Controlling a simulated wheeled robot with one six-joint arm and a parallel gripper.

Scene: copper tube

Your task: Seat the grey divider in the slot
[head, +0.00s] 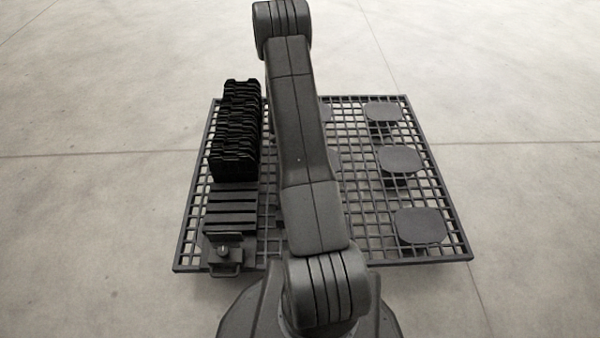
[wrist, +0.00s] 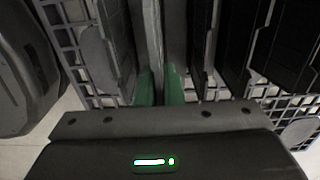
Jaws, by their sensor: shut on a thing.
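My gripper (wrist: 159,86) shows in the wrist view, with its two green fingertips close together. It is shut on the grey divider (wrist: 154,40), a thin upright panel seen nearly edge-on between the fingertips. In the head view my own arm covers the middle of the scene, and I cannot make out the gripper or the held divider there. A row of black upright dividers (head: 235,135) stands at the left of the grid table. In front of it is a block with several dark slots (head: 231,208). I cannot tell which slot is meant, or whether the divider touches one.
The grid table (head: 455,225) has a raised rim. Grey rounded pads (head: 400,158) lie along its right side. A small bracket with a knob (head: 223,252) sits at the front left corner. In the wrist view, dark panels (wrist: 235,45) stand close to the right of the gripper.

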